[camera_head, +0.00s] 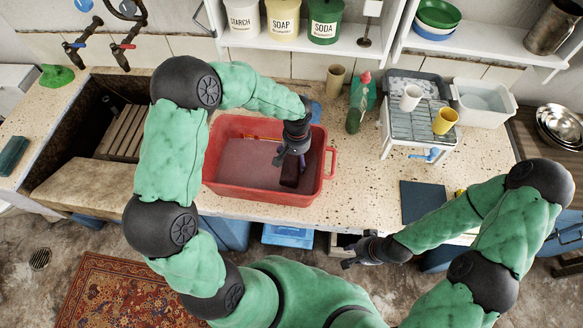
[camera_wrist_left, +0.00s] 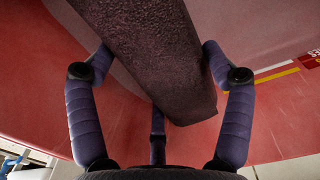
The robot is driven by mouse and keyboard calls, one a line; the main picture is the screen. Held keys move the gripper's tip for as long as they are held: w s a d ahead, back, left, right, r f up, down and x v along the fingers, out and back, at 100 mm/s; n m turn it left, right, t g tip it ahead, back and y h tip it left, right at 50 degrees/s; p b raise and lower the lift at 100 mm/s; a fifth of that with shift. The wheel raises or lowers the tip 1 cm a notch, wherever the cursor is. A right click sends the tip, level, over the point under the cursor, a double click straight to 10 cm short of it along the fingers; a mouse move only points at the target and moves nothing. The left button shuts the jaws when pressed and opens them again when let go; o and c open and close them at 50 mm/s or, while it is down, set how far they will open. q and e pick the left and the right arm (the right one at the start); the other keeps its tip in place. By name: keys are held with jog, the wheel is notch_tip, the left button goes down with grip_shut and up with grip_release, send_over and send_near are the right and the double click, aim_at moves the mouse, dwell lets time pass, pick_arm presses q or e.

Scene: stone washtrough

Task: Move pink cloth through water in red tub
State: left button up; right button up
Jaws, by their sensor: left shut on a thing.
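The red tub (camera_head: 262,193) stands on the speckled counter, with murky pinkish water (camera_head: 240,165) inside. My left gripper (camera_head: 291,158) reaches down into the tub's right half and is shut on the cloth (camera_head: 291,174). The cloth looks dark maroon rather than bright pink. In the left wrist view the cloth (camera_wrist_left: 160,60) is a thick, rough dark strip between the fingers. I cannot tell how much of it is under water. My right gripper (camera_head: 352,255) is empty and open, low in front of the counter edge.
A stone basin (camera_head: 50,135) with a wooden washboard lies left of the tub. A green bottle (camera_head: 356,108), a beige cup (camera_head: 335,80) and a white rack (camera_head: 415,120) with cups stand to the right. Shelves hang above. A dark mat (camera_head: 422,200) lies at front right.

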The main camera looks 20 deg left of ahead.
pick_arm(q)
jog(key=shift+w+r+p, duration=0.15)
jog(key=shift+r+p, duration=0.25)
jog(key=shift+r, duration=0.2)
jog(key=shift+w+r+p, duration=0.15)
jog(key=shift+r+p, duration=0.2)
jog(key=shift+r, duration=0.2)
notch_tip(320, 180, up, 2)
jog(key=shift+s+r+p, duration=0.15)
jog(key=shift+r+p, duration=0.05)
jog(key=shift+p, duration=0.6)
notch_tip(320, 180, up, 7)
jog(key=p, duration=0.4)
dwell(0.4)
